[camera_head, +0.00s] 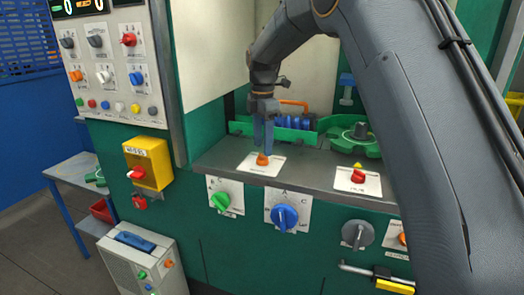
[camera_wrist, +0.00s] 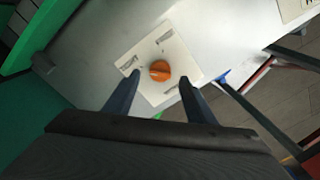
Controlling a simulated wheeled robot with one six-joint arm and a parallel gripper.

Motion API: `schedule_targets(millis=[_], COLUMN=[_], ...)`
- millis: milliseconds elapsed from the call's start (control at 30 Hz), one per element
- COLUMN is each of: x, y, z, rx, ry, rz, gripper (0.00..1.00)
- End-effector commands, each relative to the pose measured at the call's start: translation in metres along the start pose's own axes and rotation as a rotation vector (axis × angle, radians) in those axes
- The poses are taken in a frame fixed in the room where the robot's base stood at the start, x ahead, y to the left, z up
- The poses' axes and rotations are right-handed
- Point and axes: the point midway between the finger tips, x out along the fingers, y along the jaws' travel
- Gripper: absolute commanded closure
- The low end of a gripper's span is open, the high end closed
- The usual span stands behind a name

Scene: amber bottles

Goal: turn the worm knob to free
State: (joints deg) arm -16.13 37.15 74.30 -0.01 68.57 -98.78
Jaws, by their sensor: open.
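An orange knob (camera_head: 262,160) sits on a white label plate (camera_head: 272,169) on the grey ledge of the machine. It also shows in the wrist view (camera_wrist: 160,70), with printed marks around it that are too small to read. I cannot tell from the print whether it is the worm knob. My gripper (camera_head: 264,146) points down just above the orange knob. In the wrist view its two fingers (camera_wrist: 160,80) are spread, with the knob between and slightly beyond the tips. Nothing is held.
A red knob with a yellow pointer (camera_head: 358,176) sits on the ledge to the right. Green (camera_head: 221,201), blue (camera_head: 284,216) and grey (camera_head: 357,233) dials are on the front panel below. A green guard (camera_head: 300,137) stands behind my gripper.

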Motion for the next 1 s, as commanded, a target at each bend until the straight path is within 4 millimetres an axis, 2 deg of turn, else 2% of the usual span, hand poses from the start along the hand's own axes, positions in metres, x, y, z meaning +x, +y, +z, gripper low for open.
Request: schedule_targets(millis=[100, 300, 633, 867, 1000], x=[0.018, 0.037, 0.041, 0.041, 0.041], y=[-0.001, -0.001, 0.000, 0.000, 0.000], z=[-0.001, -0.001, -0.002, -0.002, -0.002], rx=[0.000, -0.001, -0.002, -0.002, 0.000], ry=[0.000, 0.000, 0.000, 0.000, 0.000], rz=[-0.003, -0.002, 0.000, 0.000, 0.000], gripper=[0.50, 0.50, 0.50, 0.89, 0.91])
